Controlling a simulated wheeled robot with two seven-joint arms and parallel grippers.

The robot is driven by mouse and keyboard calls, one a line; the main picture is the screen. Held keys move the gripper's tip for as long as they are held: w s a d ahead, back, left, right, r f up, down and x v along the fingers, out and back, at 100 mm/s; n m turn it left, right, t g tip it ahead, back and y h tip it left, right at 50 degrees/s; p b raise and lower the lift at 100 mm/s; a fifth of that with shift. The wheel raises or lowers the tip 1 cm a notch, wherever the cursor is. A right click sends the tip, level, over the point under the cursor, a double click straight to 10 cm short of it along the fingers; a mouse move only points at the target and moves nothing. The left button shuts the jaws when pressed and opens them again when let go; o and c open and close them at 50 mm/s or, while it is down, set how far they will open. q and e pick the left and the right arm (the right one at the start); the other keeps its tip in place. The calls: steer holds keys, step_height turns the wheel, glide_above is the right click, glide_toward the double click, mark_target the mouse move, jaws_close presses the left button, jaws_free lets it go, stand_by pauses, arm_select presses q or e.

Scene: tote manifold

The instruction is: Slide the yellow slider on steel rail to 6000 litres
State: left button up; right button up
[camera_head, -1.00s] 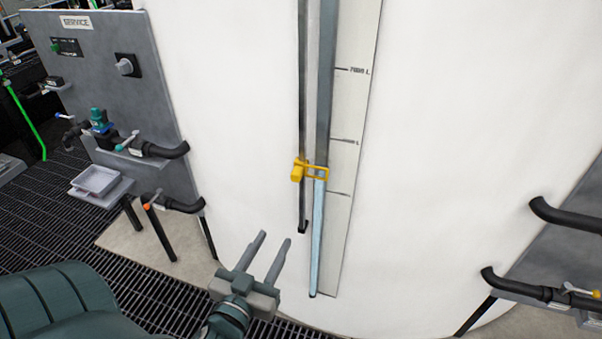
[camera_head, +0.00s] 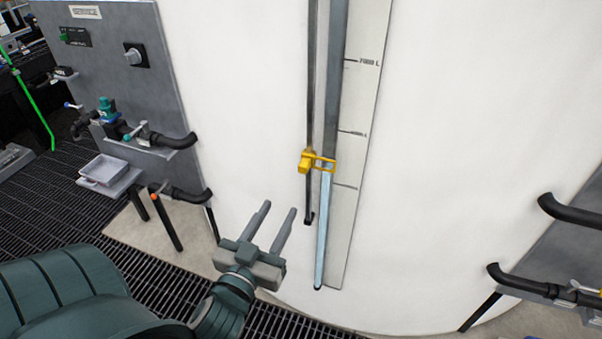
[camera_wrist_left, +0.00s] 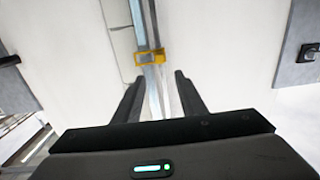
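The yellow slider (camera_head: 308,161) sits on the dark steel rail (camera_head: 312,80) on the white tank, its yellow frame reaching right around the sight tube (camera_head: 324,225). It is between two marks of the scale (camera_head: 365,100), below the middle mark and above the lowest one. The top mark reads about 7000 L; the lower labels are too small to read. My left gripper (camera_head: 279,214) is open and empty, below and left of the slider, apart from it. In the left wrist view the slider (camera_wrist_left: 150,57) shows ahead, beyond the open fingers (camera_wrist_left: 156,85). My right gripper is not in view.
A grey service panel (camera_head: 110,60) with valves and black pipes stands at the left. A small tray (camera_head: 104,170) sits below it. Black pipes (camera_head: 570,213) stick out at the right. The tank face (camera_head: 460,130) around the rail is clear.

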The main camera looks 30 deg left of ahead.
arm_select(q)
steer(key=b, duration=0.3)
glide_toward(302, 169)
steer(key=p+x, duration=0.3)
steer(key=x, duration=0.5)
steer(key=shift+w+a, duration=0.1)
steer(key=shift+w, duration=0.15)
steer(key=shift+w+a+f, duration=0.1)
steer(key=shift+w+f, duration=0.05)
steer(key=shift+w, duration=0.25)
jaws_close()
steer(key=shift+p, duration=0.35)
